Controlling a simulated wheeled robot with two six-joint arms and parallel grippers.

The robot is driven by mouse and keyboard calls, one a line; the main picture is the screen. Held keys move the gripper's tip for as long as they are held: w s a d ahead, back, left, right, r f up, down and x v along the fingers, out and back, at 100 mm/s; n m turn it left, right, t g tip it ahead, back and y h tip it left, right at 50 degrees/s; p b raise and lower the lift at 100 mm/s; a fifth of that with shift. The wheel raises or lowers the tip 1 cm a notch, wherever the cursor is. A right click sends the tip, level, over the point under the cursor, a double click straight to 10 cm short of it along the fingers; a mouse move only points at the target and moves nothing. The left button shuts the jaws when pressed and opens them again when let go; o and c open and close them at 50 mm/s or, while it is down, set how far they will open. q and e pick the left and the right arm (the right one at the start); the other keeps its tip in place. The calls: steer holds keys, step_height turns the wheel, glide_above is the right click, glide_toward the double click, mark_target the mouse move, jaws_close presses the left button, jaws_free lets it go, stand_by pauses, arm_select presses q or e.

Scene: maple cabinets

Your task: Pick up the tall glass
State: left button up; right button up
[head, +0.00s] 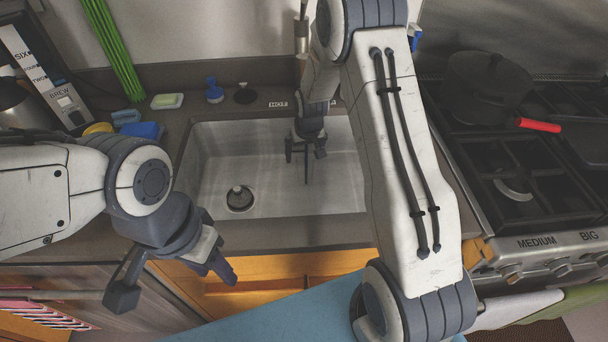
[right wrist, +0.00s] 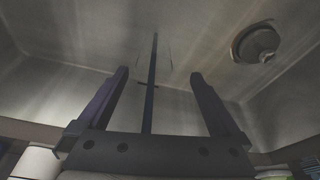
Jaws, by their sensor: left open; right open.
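I cannot clearly make out the tall glass in the head view. In the right wrist view, faint pale lines beyond the fingers may be the edges of something clear, but I cannot tell. My right gripper (head: 305,157) is open and points down over the sink basin (head: 265,190). A thin dark rod (right wrist: 152,85) shows between its open fingers (right wrist: 160,76) in the right wrist view; whether it touches them is unclear. My left gripper (head: 174,284) is open and empty, low in front of the counter and orange drawer fronts.
The drain (head: 239,199) is at the basin's left. A sponge (head: 167,101), a blue-topped brush (head: 214,91) and a dark stopper-like item (head: 245,94) stand behind the sink. A stove with a dark pot (head: 487,88) is at right; a coffee machine (head: 55,85) at left.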

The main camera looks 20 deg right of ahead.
mark_target(305, 161)
steer(key=x, duration=0.5)
steer(key=shift+w+d+f+p, duration=0.1)
steer(key=shift+d+f+p, duration=0.2)
steer(key=shift+f+p, duration=0.05)
steer(key=shift+p+x, duration=0.7)
steer(key=shift+x, duration=1.95)
steer(key=shift+d, duration=0.15)
steer(key=shift+c, duration=0.3)
jaws_close()
